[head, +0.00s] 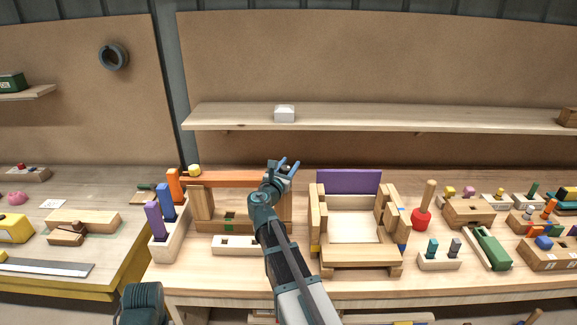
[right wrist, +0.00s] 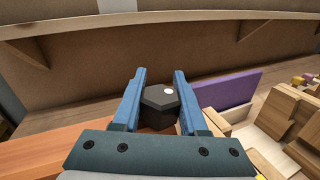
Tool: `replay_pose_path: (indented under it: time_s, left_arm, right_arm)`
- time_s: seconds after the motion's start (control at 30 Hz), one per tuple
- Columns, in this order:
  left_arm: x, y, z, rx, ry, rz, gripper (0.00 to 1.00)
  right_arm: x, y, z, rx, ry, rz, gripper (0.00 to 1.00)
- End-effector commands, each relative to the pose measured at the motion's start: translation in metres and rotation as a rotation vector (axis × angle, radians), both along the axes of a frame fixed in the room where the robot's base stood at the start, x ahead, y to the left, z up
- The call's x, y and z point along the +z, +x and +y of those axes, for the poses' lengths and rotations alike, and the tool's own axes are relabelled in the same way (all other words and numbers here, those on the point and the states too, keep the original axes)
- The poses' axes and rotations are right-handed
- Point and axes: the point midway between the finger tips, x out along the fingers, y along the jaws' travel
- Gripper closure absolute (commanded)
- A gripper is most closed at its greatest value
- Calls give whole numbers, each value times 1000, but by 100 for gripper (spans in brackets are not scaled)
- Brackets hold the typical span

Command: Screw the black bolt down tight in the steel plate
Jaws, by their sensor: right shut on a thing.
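My right gripper (head: 284,166) is over the middle of the bench, at the right end of an orange bar. In the right wrist view, its two blue fingers (right wrist: 160,76) are shut on the black bolt (right wrist: 159,108), with the dark six-sided head between them. The bolt's lower part is hidden, so I cannot tell how far it sits in anything. In the head view the gripper and arm hide the bolt. I cannot make out the steel plate for certain in either view.
The orange bar (head: 232,178) lies across a wooden frame (head: 201,203). A wooden cradle with a purple board (head: 348,181) stands close to the right. A shelf (head: 380,116) runs behind. A block with purple and blue pegs (head: 168,244) stands left. Several tools crowd the right side.

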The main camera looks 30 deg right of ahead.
Motion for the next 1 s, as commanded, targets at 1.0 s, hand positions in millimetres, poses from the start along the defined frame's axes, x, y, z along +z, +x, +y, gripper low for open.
replay_pose_path:
  time_s: [1.0]
  left_arm:
    - [-5,0,0,0,0,0,10]
  right_arm:
    - [-5,-17,1,-647,3,-6,100]
